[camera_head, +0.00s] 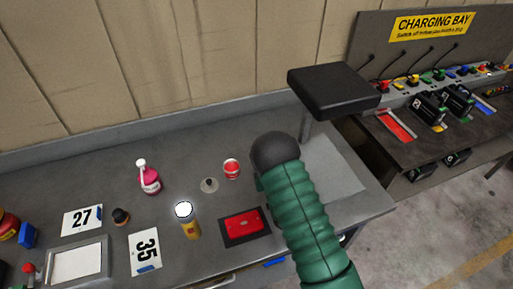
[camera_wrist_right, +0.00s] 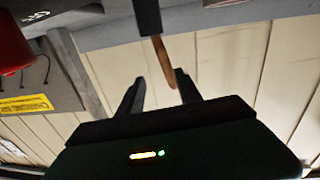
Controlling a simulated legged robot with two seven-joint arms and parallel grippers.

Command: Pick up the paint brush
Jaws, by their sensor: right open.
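A slim brown stick (camera_wrist_right: 163,62), which looks like the paint brush's wooden handle, hangs from a black part at the top of the right wrist view. Its tip lies between the fingertips of my right gripper (camera_wrist_right: 159,77) in the picture. The two black fingers are apart and not closed on it; I cannot tell whether either touches it. In the head view my green right arm (camera_head: 305,215) reaches over the right part of the bench, and its gripper and the brush are hidden. My left gripper is not in view.
A black block (camera_head: 333,90) on a grey post stands behind my arm. The grey bench (camera_head: 105,160) holds a pink bottle (camera_head: 149,178), a flashlight (camera_head: 188,220), a red tin (camera_head: 231,169), a red item (camera_head: 243,224) and number cards. A charging bench (camera_head: 400,150) stands right.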

